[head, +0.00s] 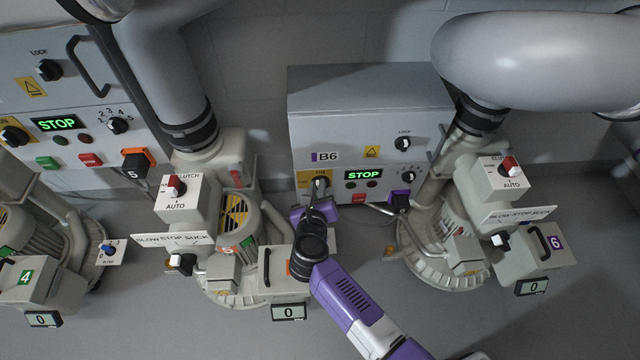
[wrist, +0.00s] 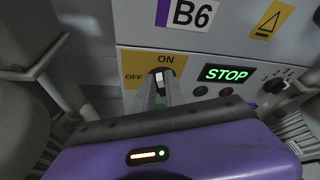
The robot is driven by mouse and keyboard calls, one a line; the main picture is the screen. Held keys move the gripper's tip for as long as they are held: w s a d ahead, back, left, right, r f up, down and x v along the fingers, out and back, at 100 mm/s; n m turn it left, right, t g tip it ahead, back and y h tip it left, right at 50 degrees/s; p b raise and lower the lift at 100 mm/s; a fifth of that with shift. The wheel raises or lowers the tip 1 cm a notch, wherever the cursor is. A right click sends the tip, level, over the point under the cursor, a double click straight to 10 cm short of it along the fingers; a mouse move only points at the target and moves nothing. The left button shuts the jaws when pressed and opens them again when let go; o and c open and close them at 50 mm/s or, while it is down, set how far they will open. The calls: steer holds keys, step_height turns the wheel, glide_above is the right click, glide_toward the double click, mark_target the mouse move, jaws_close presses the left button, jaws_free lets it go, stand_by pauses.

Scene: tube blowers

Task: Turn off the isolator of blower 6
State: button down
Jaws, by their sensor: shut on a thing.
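The B6 control box (head: 370,120) stands at the back centre. Its isolator (head: 319,182) is a knob on a yellow plate at the box's left side. In the wrist view the plate reads ON above and OFF at the left, and the knob (wrist: 161,73) points roughly up toward ON. My gripper (head: 319,190) is shut on the knob from the front; its fingers (wrist: 160,90) hide the knob's lower part. The B6 display (head: 363,174) shows a green STOP.
Right of the isolator are push buttons, a selector (head: 405,172) and a LOCK knob (head: 404,143). Blower 5 (head: 225,225) stands close at the left of my arm and blower 6 (head: 450,240) at the right.

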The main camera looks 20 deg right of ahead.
steer(key=n+h, duration=0.1)
steer(key=a+n+h, duration=0.1)
steer(key=n, duration=0.1)
steer(key=shift+w+a+f, duration=0.1)
steer(key=shift+w+f, duration=0.05)
steer(key=shift+f, duration=0.25)
steer(key=shift+a+f+n+h+b, duration=0.15)
steer(key=shift+f+n+h+b, duration=0.15)
steer(key=shift+n+h+b, duration=0.7)
steer(key=shift+n, duration=0.4)
steer(key=c, duration=1.4)
jaws_free()
step_height(320, 180, up, 20)
steer(key=p, duration=1.1)
